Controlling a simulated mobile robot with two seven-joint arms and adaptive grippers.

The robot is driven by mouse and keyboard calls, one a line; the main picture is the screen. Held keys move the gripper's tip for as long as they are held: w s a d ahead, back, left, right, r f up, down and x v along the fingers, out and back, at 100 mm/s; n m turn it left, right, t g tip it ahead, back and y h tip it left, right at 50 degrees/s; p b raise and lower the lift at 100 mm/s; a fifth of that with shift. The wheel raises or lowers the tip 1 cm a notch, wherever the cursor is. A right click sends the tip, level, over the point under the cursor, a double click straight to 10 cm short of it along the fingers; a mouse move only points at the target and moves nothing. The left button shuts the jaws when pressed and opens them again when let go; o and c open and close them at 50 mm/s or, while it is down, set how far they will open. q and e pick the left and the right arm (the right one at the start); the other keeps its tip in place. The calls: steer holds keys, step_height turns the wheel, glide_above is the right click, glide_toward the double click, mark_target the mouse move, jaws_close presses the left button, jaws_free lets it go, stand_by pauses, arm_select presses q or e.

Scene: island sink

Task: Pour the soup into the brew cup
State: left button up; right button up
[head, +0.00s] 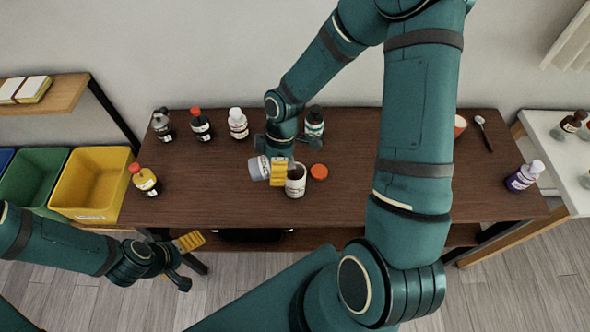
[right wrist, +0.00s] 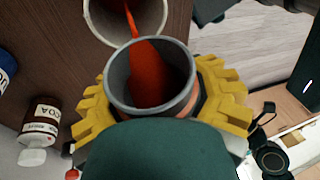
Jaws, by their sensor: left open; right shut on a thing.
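My left gripper (head: 184,262) is open and empty, low in front of the table's left end.
An orange lid (head: 318,171) lies right of the brew cup. A spoon (head: 483,131) lies at back right. The table's (head: 220,205) front is clear.

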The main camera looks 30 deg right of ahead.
steer(key=shift+r+t+y+p, duration=0.35)
steer(key=shift+y+p, duration=0.45)
steer(key=shift+p, duration=0.4)
stand_by(1.0)
steer(key=shift+f+y+p, duration=0.35)
steer(key=shift+y+p, duration=0.15)
steer(key=shift+y, duration=0.3)
stand_by(1.2)
steer(key=shift+t, duration=0.25)
steer(key=shift+r+y+p, duration=0.2)
steer(key=shift+y+p, duration=0.2)
steer(key=shift+p, duration=0.1)
steer(key=shift+f+h+b, duration=0.2)
steer(key=shift+h+b, duration=0.1)
steer(key=shift+b, duration=0.2)
steer(key=shift+w+a+r+h+b, duration=0.1)
steer(key=shift+r+h+b, duration=0.15)
steer(key=shift+h+b, duration=0.4)
steer(key=shift+r, duration=0.1)
steer(key=shift+h, duration=0.25)
